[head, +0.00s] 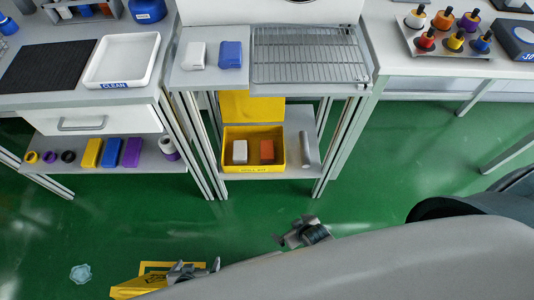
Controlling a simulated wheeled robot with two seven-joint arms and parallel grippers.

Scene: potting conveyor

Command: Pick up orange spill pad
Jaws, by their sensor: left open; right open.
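A small orange-brown pad (267,151) lies in the right part of an open yellow bin (232,174) on the lower shelf of the middle stand. A whitish block (240,152) lies to its left in the same bin. My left gripper (193,269) is low in the picture, beside a yellow sign-like object (140,288), well apart from the bin. I cannot tell whether it touches the sign. My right gripper (304,232) is open and empty, in front of and below the bin. My own body hides part of both arms.
A yellow lid or panel (251,106) stands behind the bin, and a grey cylinder (306,149) is to its right. The stand's legs flank the shelf. A clear puddle-like patch (80,273) is on the green floor (120,225). A wire rack (308,55) sits above.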

